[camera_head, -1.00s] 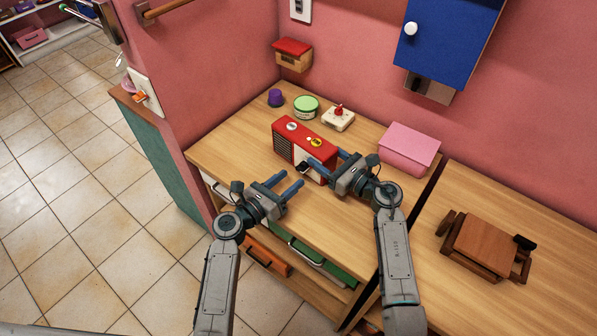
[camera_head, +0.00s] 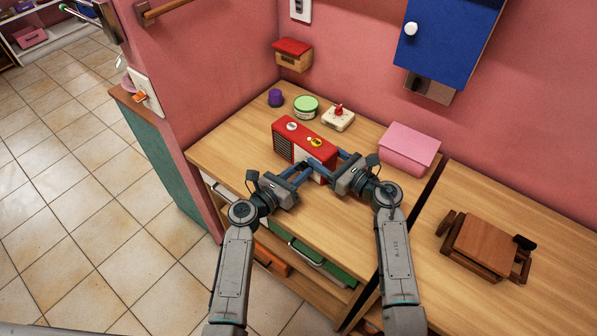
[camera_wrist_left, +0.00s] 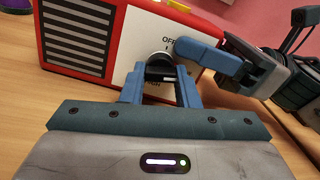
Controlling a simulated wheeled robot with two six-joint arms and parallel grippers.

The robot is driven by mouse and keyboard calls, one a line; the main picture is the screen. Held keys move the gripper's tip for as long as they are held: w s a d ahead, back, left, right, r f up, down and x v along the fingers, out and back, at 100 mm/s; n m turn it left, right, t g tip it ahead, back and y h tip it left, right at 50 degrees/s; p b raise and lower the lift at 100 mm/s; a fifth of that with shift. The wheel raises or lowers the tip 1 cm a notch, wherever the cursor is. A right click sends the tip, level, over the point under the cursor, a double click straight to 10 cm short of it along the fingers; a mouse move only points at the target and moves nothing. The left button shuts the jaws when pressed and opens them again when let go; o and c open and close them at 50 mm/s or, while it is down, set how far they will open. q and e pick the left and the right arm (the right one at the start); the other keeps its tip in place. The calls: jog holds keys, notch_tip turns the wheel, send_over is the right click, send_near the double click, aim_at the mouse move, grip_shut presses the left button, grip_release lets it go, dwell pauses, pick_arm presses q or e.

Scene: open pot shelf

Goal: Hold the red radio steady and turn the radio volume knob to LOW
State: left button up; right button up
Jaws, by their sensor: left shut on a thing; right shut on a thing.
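The red radio (camera_head: 290,131) stands upright on the wooden counter, with a dark slotted grille and a white front panel. In the left wrist view the radio (camera_wrist_left: 115,15) fills the upper part. My right gripper (camera_head: 332,161) is shut on the radio's right end; one finger lies across the front panel. The knob is hidden in the head view.
Behind the radio stand a purple cup (camera_head: 275,97), a green-lidded tub (camera_head: 305,106) and a cream box with a red knob (camera_head: 338,117). A pink box (camera_head: 410,148) is to the right. A brown wooden object (camera_head: 487,246) lies on the right-hand counter. The front counter is clear.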

pick_arm(q)
jog(key=shift+m, duration=1.4)
jog(key=o, duration=1)
jog(key=shift+a, duration=0.1)
jog(key=v, duration=1.2)
pick_arm(e)
jog(key=o, duration=1.5)
jog(key=shift+o, duration=0.2)
jog(key=shift+d, duration=0.1)
